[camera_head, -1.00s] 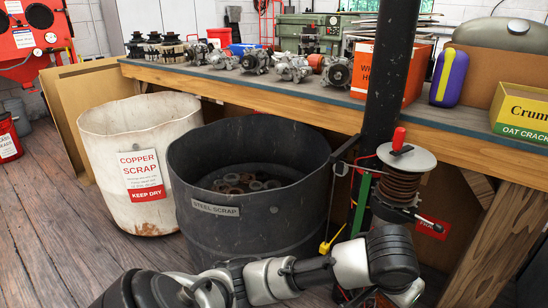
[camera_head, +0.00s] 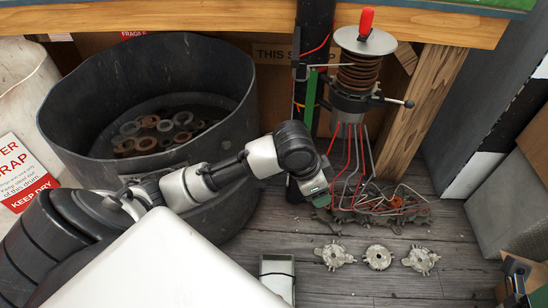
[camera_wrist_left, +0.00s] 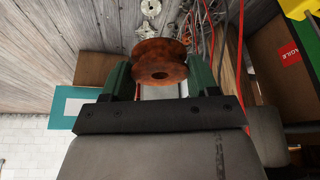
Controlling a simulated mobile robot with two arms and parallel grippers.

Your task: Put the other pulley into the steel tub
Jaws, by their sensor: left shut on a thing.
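My left gripper (camera_head: 321,201) is in the head view, right of the steel tub and in front of the foot of the striped post. In the left wrist view, its green fingers (camera_wrist_left: 162,80) are shut on a rusty brown pulley (camera_wrist_left: 160,58). I cannot make out the pulley in the head view. The steel tub (camera_head: 215,130) is a large dark grey open drum at the left. Several rusty and grey rings (camera_head: 150,125) lie in its bottom. My forearm crosses in front of its lower right side.
A stand with a copper coil (camera_head: 358,75) and a red-topped lever rises right of the tub. Tangled wires and metal (camera_head: 385,205) lie below it. Three metal housings (camera_head: 378,257) lie on the floor. The white copper drum (camera_head: 25,110) is at far left; the bench edge (camera_head: 430,32) runs above.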

